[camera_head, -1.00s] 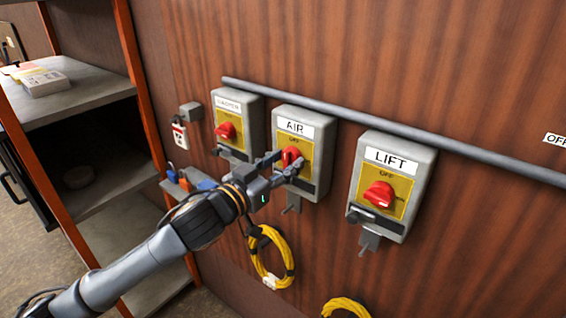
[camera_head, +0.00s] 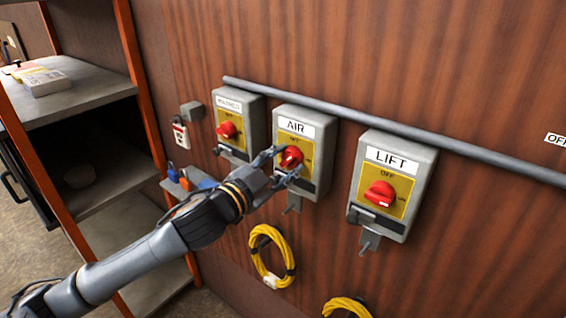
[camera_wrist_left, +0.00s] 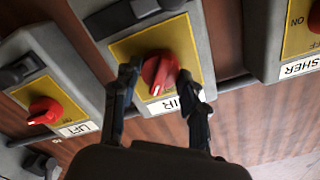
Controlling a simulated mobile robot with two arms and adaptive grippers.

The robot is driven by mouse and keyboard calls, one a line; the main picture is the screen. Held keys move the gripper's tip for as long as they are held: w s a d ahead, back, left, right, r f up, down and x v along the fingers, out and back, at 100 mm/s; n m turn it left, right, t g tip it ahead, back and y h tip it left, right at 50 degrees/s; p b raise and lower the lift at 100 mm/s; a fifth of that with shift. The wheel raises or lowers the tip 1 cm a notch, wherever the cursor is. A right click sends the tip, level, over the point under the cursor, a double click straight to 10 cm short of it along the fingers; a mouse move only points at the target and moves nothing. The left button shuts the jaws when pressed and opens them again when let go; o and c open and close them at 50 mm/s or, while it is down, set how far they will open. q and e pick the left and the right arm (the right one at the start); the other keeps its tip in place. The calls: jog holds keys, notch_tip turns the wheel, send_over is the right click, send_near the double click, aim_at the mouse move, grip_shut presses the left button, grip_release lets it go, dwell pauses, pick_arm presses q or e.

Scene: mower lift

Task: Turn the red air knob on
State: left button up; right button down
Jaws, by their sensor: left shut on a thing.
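The red air knob (camera_head: 291,157) sits on the yellow plate of the grey box labelled AIR (camera_head: 297,127), the middle of three boxes on the wall. My left gripper (camera_head: 284,164) is at this knob with one finger on either side, shut on it. In the left wrist view the air knob (camera_wrist_left: 159,74) shows between the two fingertips (camera_wrist_left: 157,78), its white mark pointing down and slightly left. My right gripper is not in view.
The LIFT box with its red knob (camera_head: 380,194) is to the right, and another box with a red knob (camera_head: 227,130) is to the left. A grey pipe (camera_head: 340,119) runs above. Yellow cable coils (camera_head: 262,262) hang below. A shelf (camera_head: 75,95) stands at left.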

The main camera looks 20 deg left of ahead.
pick_arm(q)
jog(key=m, duration=0.5)
jog(key=shift+r+m, duration=0.1)
jog(key=shift+m, duration=0.2)
jog(key=shift+r+m, duration=0.1)
jog(key=shift+m, duration=2.2)
jog(key=o, duration=1)
jog(key=shift+w, duration=0.1)
jog(key=shift+o, duration=0.9)
jog(key=shift+w, duration=0.15)
jog(key=shift+f, duration=0.2)
jog(key=v, duration=1.2)
